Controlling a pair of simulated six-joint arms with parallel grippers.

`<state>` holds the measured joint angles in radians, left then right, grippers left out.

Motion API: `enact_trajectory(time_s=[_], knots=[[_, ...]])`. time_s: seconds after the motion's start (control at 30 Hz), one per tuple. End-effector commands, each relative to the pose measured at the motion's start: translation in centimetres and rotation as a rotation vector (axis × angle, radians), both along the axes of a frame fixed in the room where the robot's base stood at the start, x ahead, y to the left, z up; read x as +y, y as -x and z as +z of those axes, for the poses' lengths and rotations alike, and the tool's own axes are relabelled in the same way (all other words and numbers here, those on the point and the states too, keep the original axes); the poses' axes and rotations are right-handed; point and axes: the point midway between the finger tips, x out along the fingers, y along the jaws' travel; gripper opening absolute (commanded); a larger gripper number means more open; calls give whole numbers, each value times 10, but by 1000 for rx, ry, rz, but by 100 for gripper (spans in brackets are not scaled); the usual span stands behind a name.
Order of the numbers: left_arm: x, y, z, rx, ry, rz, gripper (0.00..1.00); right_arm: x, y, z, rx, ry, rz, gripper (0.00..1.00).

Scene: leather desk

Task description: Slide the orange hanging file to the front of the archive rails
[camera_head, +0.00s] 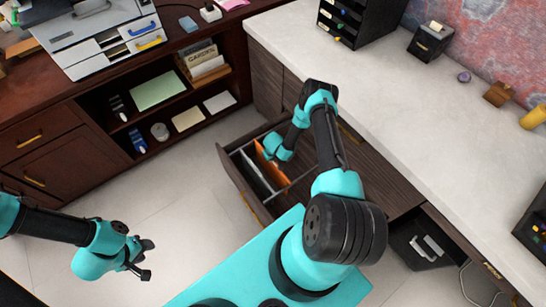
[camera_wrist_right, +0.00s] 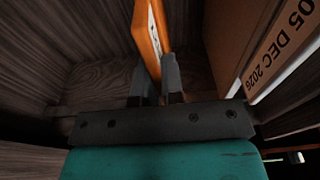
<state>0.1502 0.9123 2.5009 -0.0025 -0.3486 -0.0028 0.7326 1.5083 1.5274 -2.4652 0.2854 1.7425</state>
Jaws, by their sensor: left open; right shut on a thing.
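The orange hanging file (camera_head: 283,179) hangs in the open drawer (camera_head: 228,172) in the head view. My right arm reaches over the drawer, and its wrist covers part of the file. In the right wrist view my right gripper (camera_wrist_right: 157,78) is shut on the orange hanging file (camera_wrist_right: 149,38), with one finger on each side of its edge. My left gripper (camera_head: 146,259) is open and empty, over the floor at lower left, well apart from the drawer.
A white file (camera_head: 257,174) hangs beside the orange one. In the right wrist view a brown box-like item (camera_wrist_right: 280,60) marked with a date stands close at right. A white countertop (camera_head: 400,120) is at right. A second open drawer (camera_head: 420,245) is at lower right.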

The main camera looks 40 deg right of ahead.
Motion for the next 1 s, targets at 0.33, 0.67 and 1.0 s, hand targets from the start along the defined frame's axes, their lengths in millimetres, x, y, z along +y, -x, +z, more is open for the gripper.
enact_trajectory(time_s=[0.33, 0.67, 1.0], knots=[[0, 0, 0, 0, 0, 0, 43, 15, 0, 0, 0, -2, 3, 0], [0, 0, 0, 0, 0, 0, 43, 19, -1, 0, 0, -1, 1, 0], [0, 0, 0, 0, 0, 0, 43, 19, -1, 0, 0, -1, 1, 31]])
